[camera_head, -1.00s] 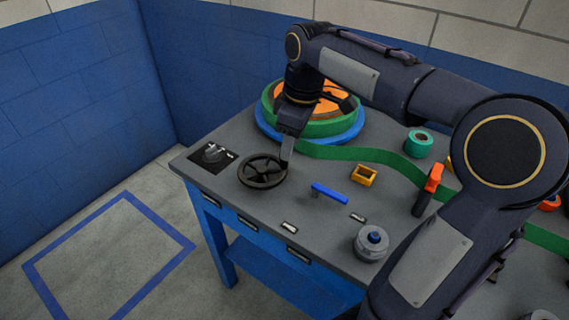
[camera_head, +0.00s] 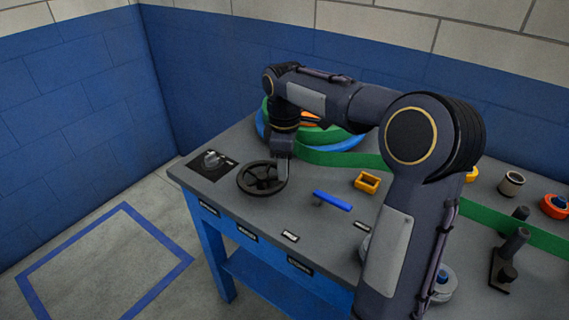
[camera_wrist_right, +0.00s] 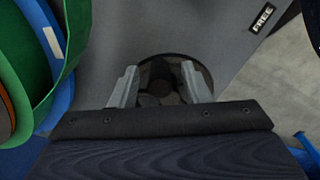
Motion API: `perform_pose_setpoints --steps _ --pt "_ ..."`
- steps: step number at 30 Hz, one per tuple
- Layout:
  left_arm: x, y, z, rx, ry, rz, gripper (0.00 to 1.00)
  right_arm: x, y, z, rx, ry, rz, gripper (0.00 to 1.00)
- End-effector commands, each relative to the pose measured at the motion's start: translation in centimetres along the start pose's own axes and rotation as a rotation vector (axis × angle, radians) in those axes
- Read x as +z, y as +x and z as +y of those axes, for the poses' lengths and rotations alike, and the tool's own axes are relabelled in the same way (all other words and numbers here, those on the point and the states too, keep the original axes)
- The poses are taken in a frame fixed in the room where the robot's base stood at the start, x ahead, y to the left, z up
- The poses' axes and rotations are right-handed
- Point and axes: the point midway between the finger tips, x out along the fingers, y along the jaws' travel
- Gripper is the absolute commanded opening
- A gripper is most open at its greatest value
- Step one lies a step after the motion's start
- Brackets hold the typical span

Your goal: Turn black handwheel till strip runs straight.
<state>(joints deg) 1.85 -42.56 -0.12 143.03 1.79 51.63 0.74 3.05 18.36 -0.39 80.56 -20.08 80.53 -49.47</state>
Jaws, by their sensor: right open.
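The black handwheel (camera_head: 262,178) lies flat at the bench's front left corner. My right gripper (camera_head: 284,174) points down at the wheel's right side. The green strip (camera_head: 345,160) leaves the coil at the back and runs right, partly hidden behind my arm. It shows again past the arm, beside black rollers (camera_head: 515,243). My left gripper is not in view.
A black panel with a knob (camera_head: 212,160) is left of the wheel. A blue-handled lever (camera_head: 333,200) and a yellow box (camera_head: 367,182) stand to its right. A grey cup (camera_head: 512,183) and an orange roll (camera_head: 554,205) sit farther right. Blue walls stand behind.

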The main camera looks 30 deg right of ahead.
Motion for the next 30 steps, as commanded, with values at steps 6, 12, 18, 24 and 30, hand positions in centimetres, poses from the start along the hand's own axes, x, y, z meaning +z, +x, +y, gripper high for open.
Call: perform_pose_setpoints --steps 6,12,18,24,30 --pt "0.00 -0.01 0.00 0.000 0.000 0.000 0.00 0.02 0.03 0.01 0.000 0.001 0.000 0.42" --pt "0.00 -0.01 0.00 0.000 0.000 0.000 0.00 0.01 0.02 0.01 0.000 0.001 0.000 0.16" --pt "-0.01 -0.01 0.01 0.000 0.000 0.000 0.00 0.01 0.00 -0.01 0.000 0.001 0.000 0.00" --pt "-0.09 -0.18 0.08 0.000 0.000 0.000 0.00 0.03 -0.08 -0.15 -0.001 0.026 0.000 0.00" --pt "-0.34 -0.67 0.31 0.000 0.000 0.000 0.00 0.10 -0.16 -0.65 -0.001 0.114 -0.001 0.00"
